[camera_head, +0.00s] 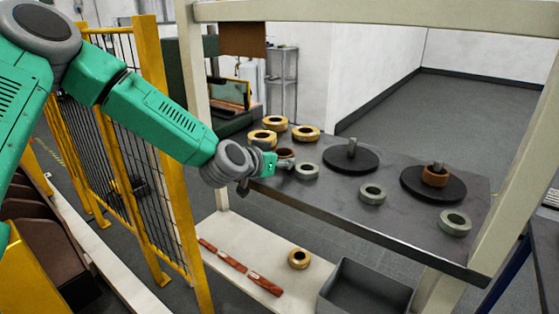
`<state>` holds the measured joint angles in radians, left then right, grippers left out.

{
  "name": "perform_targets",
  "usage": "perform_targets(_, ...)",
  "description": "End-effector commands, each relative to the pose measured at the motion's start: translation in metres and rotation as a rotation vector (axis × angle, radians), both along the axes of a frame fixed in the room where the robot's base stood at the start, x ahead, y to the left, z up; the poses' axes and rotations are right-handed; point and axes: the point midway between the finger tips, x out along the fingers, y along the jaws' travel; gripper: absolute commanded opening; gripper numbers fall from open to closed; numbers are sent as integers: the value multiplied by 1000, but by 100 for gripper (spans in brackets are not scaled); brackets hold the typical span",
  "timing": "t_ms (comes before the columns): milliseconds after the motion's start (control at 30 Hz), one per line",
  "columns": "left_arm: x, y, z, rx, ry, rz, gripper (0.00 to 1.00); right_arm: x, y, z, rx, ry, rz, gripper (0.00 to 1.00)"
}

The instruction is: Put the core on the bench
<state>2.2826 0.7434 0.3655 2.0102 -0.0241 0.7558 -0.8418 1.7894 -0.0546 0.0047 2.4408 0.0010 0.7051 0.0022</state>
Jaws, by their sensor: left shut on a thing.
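A pale grey-green ring, the core (307,172), is at the near edge of the dark bench top (330,198), left of its middle. My left gripper (289,163) comes in from the left and is shut on the near-left side of this core. The core looks level and low over the bench; I cannot tell whether it touches the top. Two similar grey-green cores lie on the bench, one at the middle (372,193) and one at the right (455,222). My right gripper is out of view.
Several yellow rings (275,123) and a brown ring (286,153) sit close to my left gripper. Two black discs with posts (350,160) stand farther right, one bearing a copper roll (435,176). Below are a lower shelf (235,244) and a grey bin (365,291). Frame posts flank the bench.

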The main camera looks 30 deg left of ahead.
Motion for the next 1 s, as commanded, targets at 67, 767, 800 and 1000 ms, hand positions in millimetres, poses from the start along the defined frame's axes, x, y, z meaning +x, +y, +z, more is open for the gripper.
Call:
perform_targets(67, -5, -3, -13, 0, 29, -12, 50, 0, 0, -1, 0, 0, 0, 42)
perform_targets(767, -39, 1, 16, -5, 29, -9, 52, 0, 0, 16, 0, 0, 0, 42)
perform_targets(800, -47, 2, 21, -3, 25, -8, 52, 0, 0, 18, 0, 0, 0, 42)
perform_targets(1000, -86, 4, 39, -3, 20, -8, 52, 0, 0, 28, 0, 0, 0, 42)
